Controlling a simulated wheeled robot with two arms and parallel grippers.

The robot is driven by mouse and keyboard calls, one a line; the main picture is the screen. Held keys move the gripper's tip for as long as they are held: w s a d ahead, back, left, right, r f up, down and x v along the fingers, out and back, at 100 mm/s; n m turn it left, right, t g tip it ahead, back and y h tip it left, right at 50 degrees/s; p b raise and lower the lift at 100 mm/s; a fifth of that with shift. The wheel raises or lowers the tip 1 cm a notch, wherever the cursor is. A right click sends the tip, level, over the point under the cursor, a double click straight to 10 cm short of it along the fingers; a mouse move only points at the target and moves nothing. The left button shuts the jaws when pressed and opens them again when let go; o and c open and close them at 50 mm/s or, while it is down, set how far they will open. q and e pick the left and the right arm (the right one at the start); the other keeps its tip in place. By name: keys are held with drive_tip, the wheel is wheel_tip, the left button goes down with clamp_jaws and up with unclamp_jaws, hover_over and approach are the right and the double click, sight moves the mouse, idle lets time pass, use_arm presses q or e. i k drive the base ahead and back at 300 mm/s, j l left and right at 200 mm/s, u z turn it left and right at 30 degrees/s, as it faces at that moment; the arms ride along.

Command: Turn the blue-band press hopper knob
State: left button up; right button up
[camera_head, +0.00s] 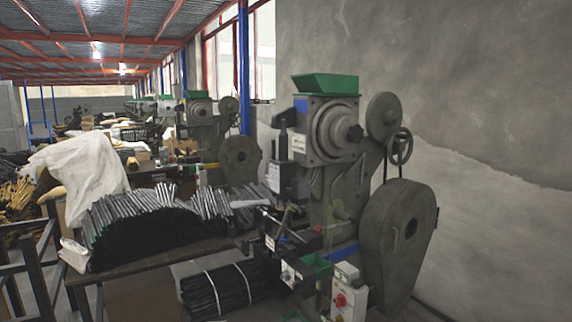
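The nearest rivet press (325,190) stands right of centre against the wall. It is grey-green, with a blue patch (301,104) at its upper left and a blue band (343,253) low on its body. A green hopper (325,84) sits on top. Below the hopper is a round stepped disc (332,130) with a small black knob (355,133) at its right side. I cannot tell the knob's turned position. Neither of my grippers is in view.
A handwheel (399,149) and a large belt guard (396,248) are on the press's right. A control box (347,300) with a red knob is low in front. A table (150,261) piled with black rods stands left. More presses (200,112) line up behind.

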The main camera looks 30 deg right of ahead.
sight(355, 133)
drive_tip(key=i+l+z, duration=0.15)
drive_tip(key=i+z, duration=0.25)
drive_tip(key=i, duration=0.15)
drive_tip(key=i+z, duration=0.4)
drive_tip(key=i, duration=0.15)
